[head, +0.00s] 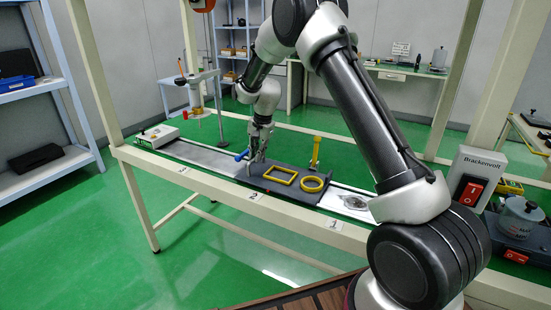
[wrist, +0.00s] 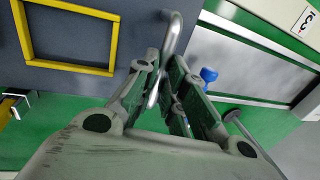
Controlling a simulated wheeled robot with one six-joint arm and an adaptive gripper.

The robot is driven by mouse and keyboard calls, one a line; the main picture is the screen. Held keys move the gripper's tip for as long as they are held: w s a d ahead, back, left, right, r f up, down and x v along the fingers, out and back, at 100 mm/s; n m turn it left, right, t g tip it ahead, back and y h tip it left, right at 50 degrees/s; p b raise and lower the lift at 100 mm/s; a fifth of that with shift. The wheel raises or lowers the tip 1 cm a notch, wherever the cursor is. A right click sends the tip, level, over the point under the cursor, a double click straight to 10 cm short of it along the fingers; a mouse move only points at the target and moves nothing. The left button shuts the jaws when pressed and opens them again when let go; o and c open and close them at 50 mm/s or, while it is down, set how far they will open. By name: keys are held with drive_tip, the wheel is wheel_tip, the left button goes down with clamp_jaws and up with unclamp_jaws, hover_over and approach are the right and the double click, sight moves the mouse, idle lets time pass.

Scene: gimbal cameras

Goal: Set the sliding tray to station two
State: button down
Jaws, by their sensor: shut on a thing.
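The sliding tray (head: 272,187) is a dark grey plate with a yellow square outline and a yellow ring on top. It lies on a pale rail (head: 205,155) on the bench. Its left end is near the label 2 (head: 253,195), and its body extends right toward the label 1 (head: 333,224). My gripper (head: 254,160) is at the tray's left end. In the wrist view, my gripper (wrist: 165,92) is shut on the tray's bent metal handle (wrist: 171,42); the tray (wrist: 150,25) shows at upper left. The fingers partly hide the handle.
The label 3 (head: 183,170) is farther left, beside bare rail. A blue knob (head: 241,156) is close to my gripper and shows in the wrist view (wrist: 208,74). A yellow upright (head: 316,152) stands behind the tray. A pale box (head: 157,136) is at the rail's left end.

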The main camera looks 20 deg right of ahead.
drive_tip(key=shift+w+a, duration=1.25)
drive_tip(key=c, duration=1.5)
unclamp_jaws()
drive_tip(key=shift+r, duration=0.1)
wheel_tip(320, 180, up, 12)
drive_tip(key=s+d, duration=0.1)
drive_tip(key=shift+s+d+f, duration=0.2)
drive_tip(key=shift+s+d, duration=0.15)
